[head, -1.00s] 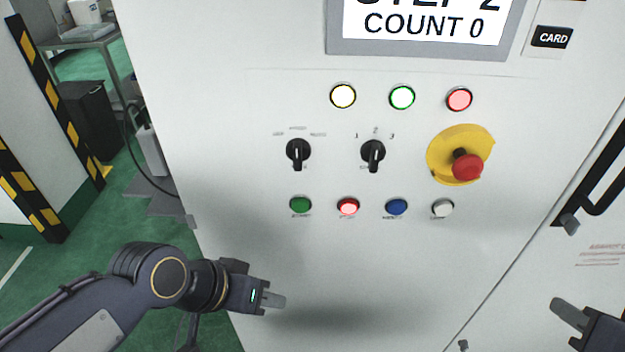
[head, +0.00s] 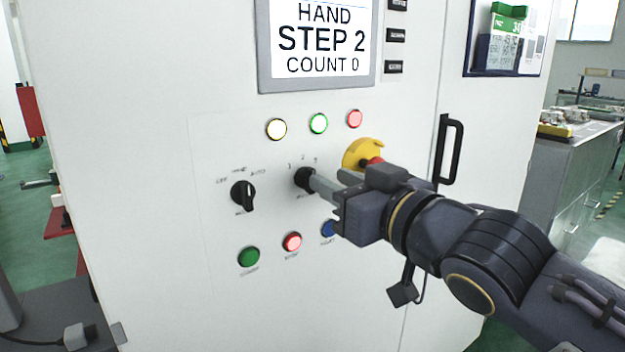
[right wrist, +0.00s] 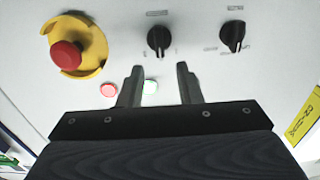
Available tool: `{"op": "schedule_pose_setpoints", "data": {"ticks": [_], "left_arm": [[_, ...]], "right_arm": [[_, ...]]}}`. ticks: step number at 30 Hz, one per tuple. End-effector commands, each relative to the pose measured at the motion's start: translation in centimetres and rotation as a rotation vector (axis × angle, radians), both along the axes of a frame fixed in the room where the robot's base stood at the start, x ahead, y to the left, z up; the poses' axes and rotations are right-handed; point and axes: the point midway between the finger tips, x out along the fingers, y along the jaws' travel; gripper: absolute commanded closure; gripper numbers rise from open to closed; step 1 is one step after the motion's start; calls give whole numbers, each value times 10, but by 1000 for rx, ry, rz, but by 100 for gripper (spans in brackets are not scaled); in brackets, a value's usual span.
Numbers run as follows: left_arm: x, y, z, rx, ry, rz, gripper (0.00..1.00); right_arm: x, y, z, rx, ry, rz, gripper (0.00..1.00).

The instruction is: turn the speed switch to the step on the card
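The speed switch (head: 303,178) is a round black knob with the marks 1, 2 and 3 above it. My right gripper (head: 330,181) is at it, and a finger partly covers the knob. In the right wrist view the speed switch (right wrist: 158,40) shows ahead between the spread fingers of my right gripper (right wrist: 159,72), which are open; I cannot tell whether they touch it. The display (head: 320,40) reads HAND, STEP 2, COUNT 0. No step card is readable in view. My left gripper is out of view.
The mode switch (head: 243,195) is left of the speed switch. The yellow-collared red emergency stop (head: 360,153) is close to my right gripper. Three lamps (head: 318,124) are above and push buttons (head: 292,242) below. A black door handle (head: 447,150) stands out at the right.

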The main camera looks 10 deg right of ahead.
Motion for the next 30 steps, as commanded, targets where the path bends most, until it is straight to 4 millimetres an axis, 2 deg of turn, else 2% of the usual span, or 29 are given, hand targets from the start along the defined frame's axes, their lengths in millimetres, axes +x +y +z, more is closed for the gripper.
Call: {"op": "schedule_pose_setpoints", "data": {"ticks": [3,7,12,18,20,26,30], "left_arm": [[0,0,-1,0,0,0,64],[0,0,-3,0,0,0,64],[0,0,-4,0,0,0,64],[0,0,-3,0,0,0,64],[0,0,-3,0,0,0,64],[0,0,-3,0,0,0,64],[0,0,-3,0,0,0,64]], "right_arm": [[19,6,-2,-1,4,-1,68],[33,12,-2,-1,3,-1,68],[41,14,-1,-1,2,-1,68],[41,14,-1,1,1,-1,68],[41,14,-1,1,1,-1,73],[41,14,-1,0,2,-1,100],[41,14,-1,0,2,-1,100]]}}
